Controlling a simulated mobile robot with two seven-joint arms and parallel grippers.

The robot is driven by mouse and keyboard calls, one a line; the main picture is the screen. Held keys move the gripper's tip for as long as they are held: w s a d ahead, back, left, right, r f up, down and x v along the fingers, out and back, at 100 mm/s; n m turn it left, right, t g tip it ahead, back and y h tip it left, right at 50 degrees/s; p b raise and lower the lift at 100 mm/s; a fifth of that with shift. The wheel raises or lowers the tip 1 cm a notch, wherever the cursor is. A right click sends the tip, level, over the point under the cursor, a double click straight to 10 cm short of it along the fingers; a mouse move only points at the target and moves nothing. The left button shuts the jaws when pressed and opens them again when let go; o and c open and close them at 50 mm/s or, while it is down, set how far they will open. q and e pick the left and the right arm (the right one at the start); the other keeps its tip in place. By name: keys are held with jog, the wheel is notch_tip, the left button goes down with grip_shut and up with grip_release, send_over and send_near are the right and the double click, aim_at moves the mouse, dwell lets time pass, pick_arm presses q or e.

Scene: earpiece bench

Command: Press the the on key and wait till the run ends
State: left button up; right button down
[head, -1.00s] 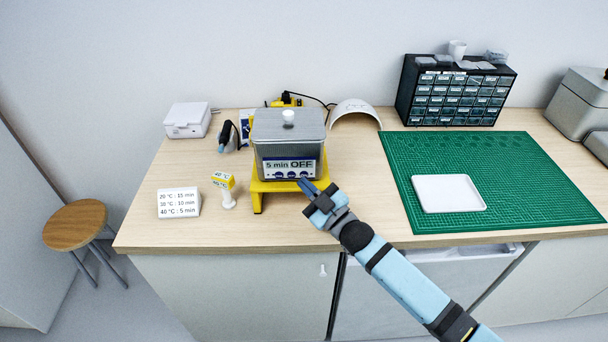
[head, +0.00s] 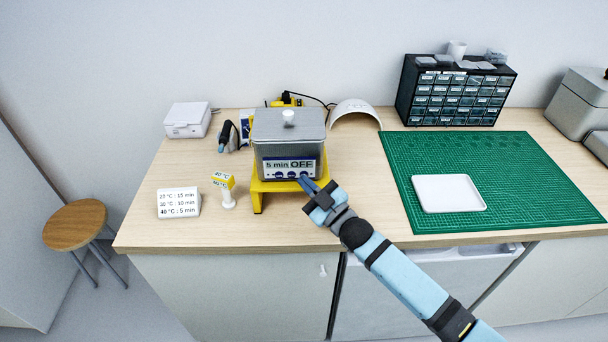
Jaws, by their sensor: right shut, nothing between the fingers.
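A grey metal bath with a lid and white knob (head: 288,135) stands on a yellow stand (head: 257,200). Its front panel (head: 290,165) reads "5 min OFF" and has a row of small dark blue keys under the display. My right gripper (head: 306,183) is shut and empty. Its fingertips are at the lower right of the panel, by the rightmost key; I cannot tell whether they touch it, and they partly hide it. My left gripper is not in view.
A white card (head: 179,203) lists temperatures and minutes. A small yellow and white "40 °C" marker (head: 226,190) stands left of the stand. On the right are a green mat (head: 540,180), a white tray (head: 448,194) and a drawer cabinet (head: 455,92).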

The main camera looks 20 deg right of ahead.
jog(key=shift+w+d, duration=0.1)
jog(key=shift+w, duration=0.25)
dwell(0.6)
jog(key=shift+s, duration=0.15)
jog(key=shift+s+a, duration=0.2)
jog(key=shift+s, duration=0.45)
jog(key=shift+p, duration=0.3)
jog(key=s+p, duration=0.1)
jog(key=s, duration=0.1)
jog(key=s+a, duration=0.1)
jog(key=s, duration=0.1)
jog(key=shift+s+a+p, duration=0.2)
jog(key=shift+s+p, duration=0.2)
dwell(0.4)
